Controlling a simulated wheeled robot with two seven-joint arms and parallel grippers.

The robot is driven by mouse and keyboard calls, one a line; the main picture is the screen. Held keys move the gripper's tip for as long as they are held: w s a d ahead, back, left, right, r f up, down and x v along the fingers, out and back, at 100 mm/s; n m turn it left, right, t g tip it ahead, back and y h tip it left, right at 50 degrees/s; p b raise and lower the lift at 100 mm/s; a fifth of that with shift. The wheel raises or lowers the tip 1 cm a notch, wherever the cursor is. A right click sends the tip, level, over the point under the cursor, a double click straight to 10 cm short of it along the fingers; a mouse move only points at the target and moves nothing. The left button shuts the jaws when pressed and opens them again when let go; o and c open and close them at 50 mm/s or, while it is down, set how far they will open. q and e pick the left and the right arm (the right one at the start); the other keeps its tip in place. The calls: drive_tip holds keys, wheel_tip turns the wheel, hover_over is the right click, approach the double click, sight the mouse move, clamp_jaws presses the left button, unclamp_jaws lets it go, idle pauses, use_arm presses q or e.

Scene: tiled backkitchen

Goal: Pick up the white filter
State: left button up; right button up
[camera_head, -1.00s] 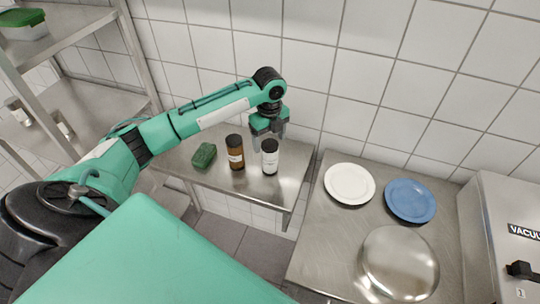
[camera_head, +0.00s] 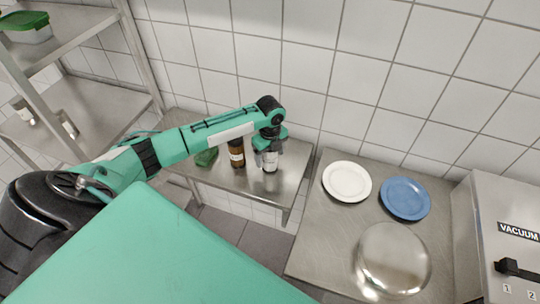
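The white filter appears to be the white cylindrical container (camera_head: 270,165) with a black top, standing upright on the steel side table (camera_head: 283,186). Its upper part is hidden by my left gripper (camera_head: 268,156). My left arm reaches in from the left, and the gripper points down at the container, with fingers at its upper part. The fingers are small and partly hidden, so I cannot tell whether they touch it. My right gripper is not in view.
A brown bottle (camera_head: 236,153) stands just left of the container. A green sponge-like block (camera_head: 206,158) lies farther left, partly behind my arm. A white plate (camera_head: 347,181), a blue plate (camera_head: 405,199) and a metal bowl (camera_head: 394,259) are on the right counter. A tiled wall is behind.

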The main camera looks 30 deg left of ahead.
use_arm(q)
drive_tip(key=c, duration=1.1)
drive_tip(key=shift+r, duration=0.15)
